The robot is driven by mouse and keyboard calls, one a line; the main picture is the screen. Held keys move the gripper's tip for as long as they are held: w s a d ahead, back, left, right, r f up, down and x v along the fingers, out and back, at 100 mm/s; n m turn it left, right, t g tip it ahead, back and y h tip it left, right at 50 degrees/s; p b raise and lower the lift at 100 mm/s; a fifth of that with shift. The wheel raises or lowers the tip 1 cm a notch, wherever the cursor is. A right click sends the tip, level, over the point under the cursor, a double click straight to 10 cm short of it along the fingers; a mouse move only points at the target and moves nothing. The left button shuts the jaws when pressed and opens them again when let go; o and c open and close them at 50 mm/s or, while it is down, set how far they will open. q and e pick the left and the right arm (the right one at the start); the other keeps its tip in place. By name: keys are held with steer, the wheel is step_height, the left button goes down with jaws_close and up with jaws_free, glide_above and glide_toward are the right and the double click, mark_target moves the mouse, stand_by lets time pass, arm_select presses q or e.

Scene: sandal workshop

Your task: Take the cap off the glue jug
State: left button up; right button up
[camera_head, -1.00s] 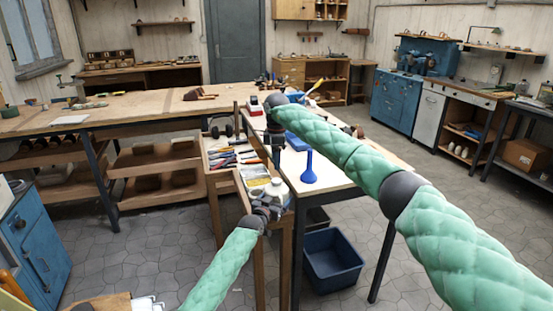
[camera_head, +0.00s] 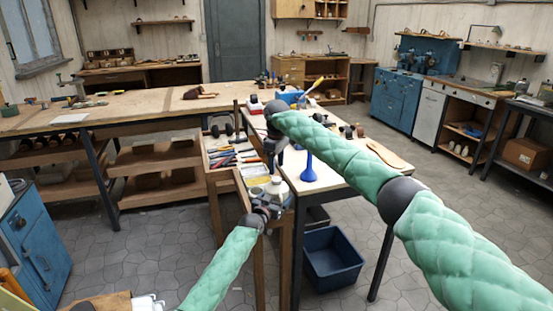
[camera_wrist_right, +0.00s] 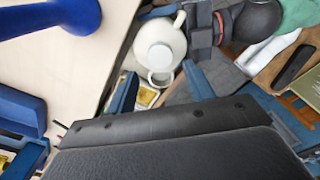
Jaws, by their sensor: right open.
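The glue jug (camera_head: 277,187) is white and stands upright at the front end of the tool tray. From above in the right wrist view, the jug (camera_wrist_right: 160,40) shows its round pale cap (camera_wrist_right: 160,56). My left gripper (camera_head: 268,205) is at the jug's side, its dark fingers against the handle side, and looks shut on it; the exact contact is partly hidden. My right gripper (camera_head: 275,160) is above and just behind the jug, pointing down. Its blue fingers (camera_wrist_right: 160,88) are open and empty, with the cap beyond their gap.
A blue funnel (camera_head: 308,168) stands on the pale table (camera_head: 335,175) right of the jug. The wooden tray (camera_head: 222,179) holds several tools. A blue bin (camera_head: 332,258) is on the floor. The long workbench (camera_head: 150,105) is behind.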

mark_target(277, 179)
arm_select(q)
steer(key=shift+f, duration=0.15)
arm_select(e)
steer(key=shift+f, duration=2.65)
steer(key=c, duration=1)
